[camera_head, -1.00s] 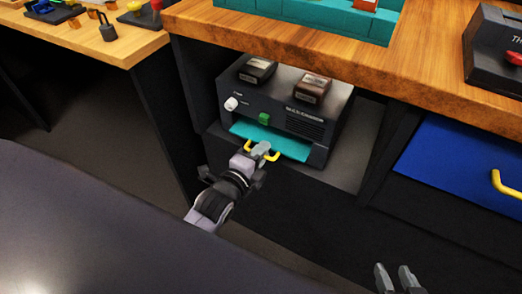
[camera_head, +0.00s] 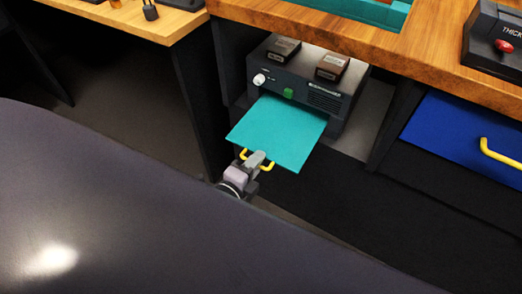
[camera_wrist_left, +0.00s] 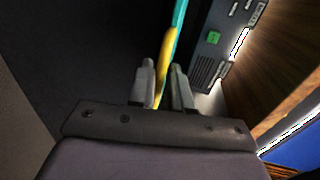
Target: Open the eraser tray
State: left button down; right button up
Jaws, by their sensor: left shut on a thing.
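The eraser tray (camera_head: 279,132) is a flat teal tray sticking well out from the front of a dark eraser box (camera_head: 316,93) on a shelf under the wooden bench. The tray's yellow handle (camera_head: 266,167) is at its front edge. My left gripper (camera_head: 257,159) is shut on the handle, with its arm coming from below. In the left wrist view, the fingers (camera_wrist_left: 163,85) close around the yellow handle (camera_wrist_left: 167,55), and the teal tray edge (camera_wrist_left: 180,14) shows beyond it. My right gripper is not in view.
Two small dark blocks sit on top of the box, including a brown one (camera_head: 331,66). A green button (camera_head: 288,93) and a white knob (camera_head: 259,80) are on its front. A blue drawer (camera_head: 463,137) with a yellow handle is at right. The wooden bench top (camera_head: 385,53) overhangs the box.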

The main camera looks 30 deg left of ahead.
pick_arm(q)
jog(key=shift+s+f, duration=0.3)
jog(key=shift+s, duration=0.55)
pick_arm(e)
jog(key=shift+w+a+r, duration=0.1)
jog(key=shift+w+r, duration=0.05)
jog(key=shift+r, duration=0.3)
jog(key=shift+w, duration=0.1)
pick_arm(q)
jog(key=c, duration=1.3)
grip_release()
jog(key=shift+w+r, duration=0.1)
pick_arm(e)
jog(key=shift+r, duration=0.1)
pick_arm(q)
jog(key=p+v, duration=0.1)
jog(key=v, duration=0.6)
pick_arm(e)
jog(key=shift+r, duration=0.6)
